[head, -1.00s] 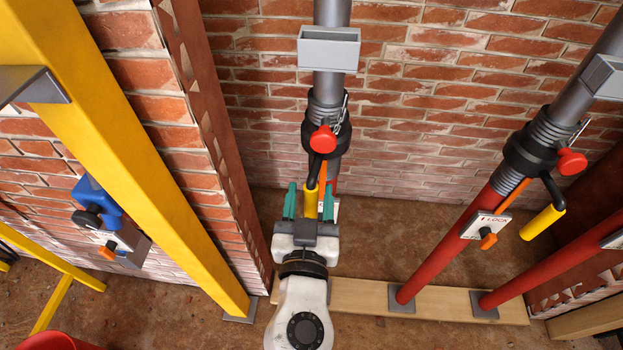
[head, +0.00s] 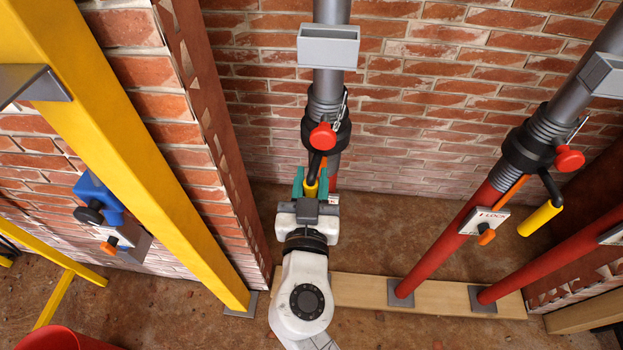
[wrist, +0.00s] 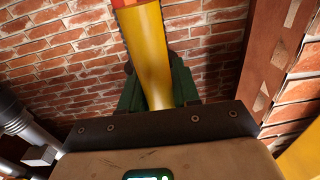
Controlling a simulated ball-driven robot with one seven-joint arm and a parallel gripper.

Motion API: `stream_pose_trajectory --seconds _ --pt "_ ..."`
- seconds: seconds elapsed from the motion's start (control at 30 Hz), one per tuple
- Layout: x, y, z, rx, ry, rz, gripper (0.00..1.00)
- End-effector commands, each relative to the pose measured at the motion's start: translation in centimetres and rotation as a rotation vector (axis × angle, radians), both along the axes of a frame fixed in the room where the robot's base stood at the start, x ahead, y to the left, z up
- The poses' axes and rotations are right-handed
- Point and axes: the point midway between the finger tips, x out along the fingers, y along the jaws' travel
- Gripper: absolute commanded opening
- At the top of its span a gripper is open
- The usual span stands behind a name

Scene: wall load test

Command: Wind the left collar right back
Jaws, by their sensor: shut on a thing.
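The left collar (head: 312,128) is a dark ring around the left grey prop, with a red knob (head: 322,136) and a pin on a chain at its front. A black crank arm (head: 315,163) hangs down from it, ending in a yellow grip (head: 311,188). My gripper (head: 310,183), with green fingers, is shut on this grip. In the wrist view the yellow grip (wrist: 150,55) runs between the green fingers. The collar is out of clear sight there. My gripper hides the lower part of the left prop in the head view.
A second prop with its own collar (head: 528,142) and free-hanging yellow grip (head: 540,218) stands to the right. A yellow post (head: 150,150) slants on the left, near a blue clamp (head: 98,200). A wooden sole board (head: 360,292) lies on the floor. Brick wall stands behind.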

Motion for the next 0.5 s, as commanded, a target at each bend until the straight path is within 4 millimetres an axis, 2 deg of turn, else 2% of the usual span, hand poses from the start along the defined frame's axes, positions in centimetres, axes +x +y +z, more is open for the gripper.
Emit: stream_pose_trajectory --seconds 0.13,0.5 --pt "-0.02 0.01 0.00 0.000 0.000 0.000 0.00" --pt "-0.01 0.08 -0.07 0.000 0.000 -0.003 0.00"
